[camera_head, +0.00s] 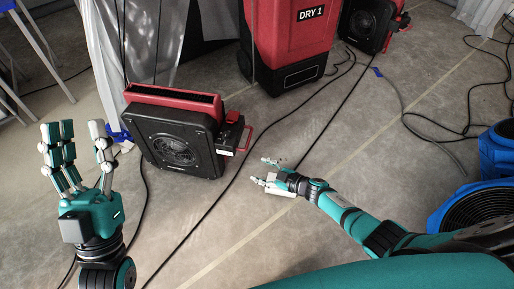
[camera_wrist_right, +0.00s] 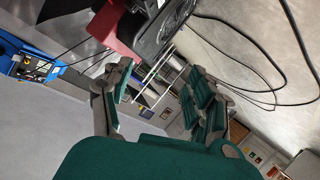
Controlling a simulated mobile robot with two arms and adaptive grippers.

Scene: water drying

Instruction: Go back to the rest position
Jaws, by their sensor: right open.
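My left gripper (camera_head: 80,136) is at the left of the head view, fingers pointing up and spread apart, with nothing between them. My right gripper (camera_head: 264,171) is near the middle of the head view, in front of the red and black fan unit and to its right. Its fingers are apart and empty, and they point left. In the right wrist view the green and grey fingers of this gripper (camera_wrist_right: 165,85) stand wide apart with a gap between them. No held object shows in either hand.
A red and black fan unit (camera_head: 172,138) stands on the concrete floor (camera_head: 240,222), with a red machine marked DRY 1 (camera_head: 293,40) behind it. Blue fans (camera_head: 480,205) stand at the right edge. Black cables (camera_head: 237,180) cross the floor. Plastic sheeting (camera_head: 150,45) hangs at the back left.

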